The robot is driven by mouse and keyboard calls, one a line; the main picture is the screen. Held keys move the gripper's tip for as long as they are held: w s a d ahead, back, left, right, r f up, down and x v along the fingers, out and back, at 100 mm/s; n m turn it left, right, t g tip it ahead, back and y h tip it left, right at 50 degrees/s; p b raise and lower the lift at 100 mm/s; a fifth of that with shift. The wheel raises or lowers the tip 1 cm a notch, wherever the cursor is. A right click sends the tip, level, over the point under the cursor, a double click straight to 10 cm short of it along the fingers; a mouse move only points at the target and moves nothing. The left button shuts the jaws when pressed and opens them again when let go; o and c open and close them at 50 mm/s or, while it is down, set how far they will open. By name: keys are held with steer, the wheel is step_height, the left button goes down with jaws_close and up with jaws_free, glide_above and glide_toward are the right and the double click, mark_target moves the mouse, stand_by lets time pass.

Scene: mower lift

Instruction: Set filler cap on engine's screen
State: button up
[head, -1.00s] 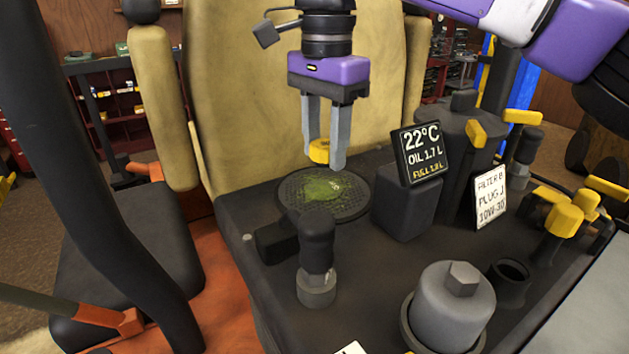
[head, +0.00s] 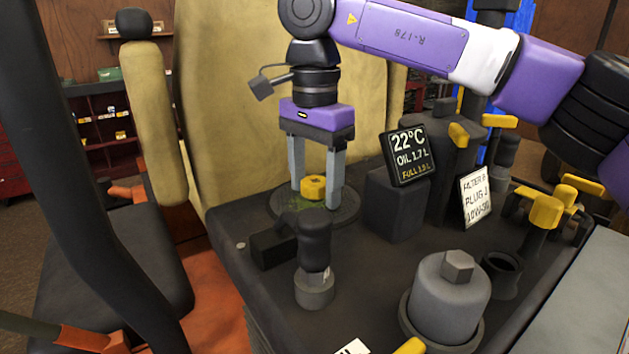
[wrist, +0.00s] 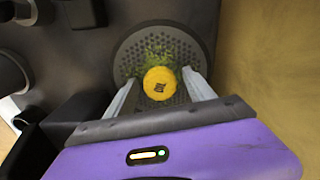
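The yellow filler cap (head: 314,187) rests on the engine's round, dark perforated screen (head: 345,217). In the wrist view the cap (wrist: 159,83) shows its dark-marked top and sits near the middle of the screen (wrist: 185,50), beside green grass clippings. My gripper (head: 316,196) is open and low over the screen, with one finger on each side of the cap. In the wrist view, narrow gaps show between the cap and the fingers (wrist: 159,82). The cap's underside is hidden.
A display reading 22°C (head: 408,155) stands on a dark block right of the screen. A black-handled knob (head: 316,245) is in front, with a grey canister (head: 446,298) to its right. A white label card (head: 476,197) and the tan seat back (head: 230,110) are close by.

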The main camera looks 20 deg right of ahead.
mark_target(315, 181)
step_height(315, 181, up, 12)
steer(key=b, duration=0.1)
steer(key=shift+r, duration=0.2)
stand_by(0.5)
steer(key=shift+s, duration=0.1)
stand_by(0.3)
